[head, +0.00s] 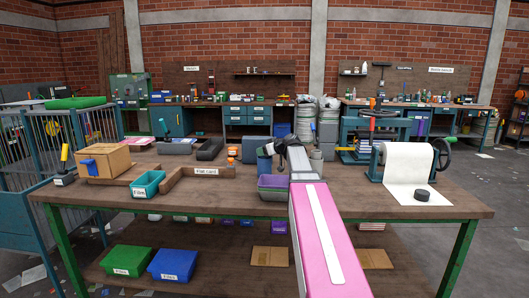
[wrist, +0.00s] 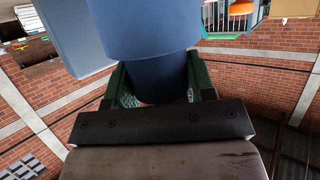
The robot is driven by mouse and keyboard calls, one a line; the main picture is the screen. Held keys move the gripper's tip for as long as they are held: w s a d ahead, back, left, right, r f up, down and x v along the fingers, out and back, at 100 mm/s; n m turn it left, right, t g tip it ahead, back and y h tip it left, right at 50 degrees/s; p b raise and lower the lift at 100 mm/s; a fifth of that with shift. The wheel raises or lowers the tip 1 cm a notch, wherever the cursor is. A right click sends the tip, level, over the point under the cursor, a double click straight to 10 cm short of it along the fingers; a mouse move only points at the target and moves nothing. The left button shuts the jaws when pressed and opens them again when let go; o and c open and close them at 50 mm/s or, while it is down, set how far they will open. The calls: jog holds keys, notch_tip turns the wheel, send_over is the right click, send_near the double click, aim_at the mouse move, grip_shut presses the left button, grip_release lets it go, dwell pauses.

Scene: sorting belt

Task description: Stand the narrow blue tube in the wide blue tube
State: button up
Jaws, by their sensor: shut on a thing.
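My gripper (wrist: 160,88) is shut on a dark blue tube (wrist: 160,78), taken as the narrow blue tube, which sits between its green finger pads in the wrist view. A broader blue cylindrical shape (wrist: 125,28) overlaps the held tube at the top of that view. I cannot tell whether one is inside the other. A paler blue shape (wrist: 72,62) shows at the left. In the head view, a blue tube (head: 264,164) stands on the table just left of my gripper (head: 281,148). My gripper and arm partly hide that area, and the held tube is unclear there.
A purple-grey bin (head: 272,188) stands in front of the blue tube. The front left tabletop is clear.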

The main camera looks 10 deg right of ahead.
jog(key=shift+f, duration=0.25)
jog(key=o, duration=1.1)
jog(key=v, duration=1.2)
jog(key=shift+r, duration=0.3)
jog(key=shift+s, duration=0.1)
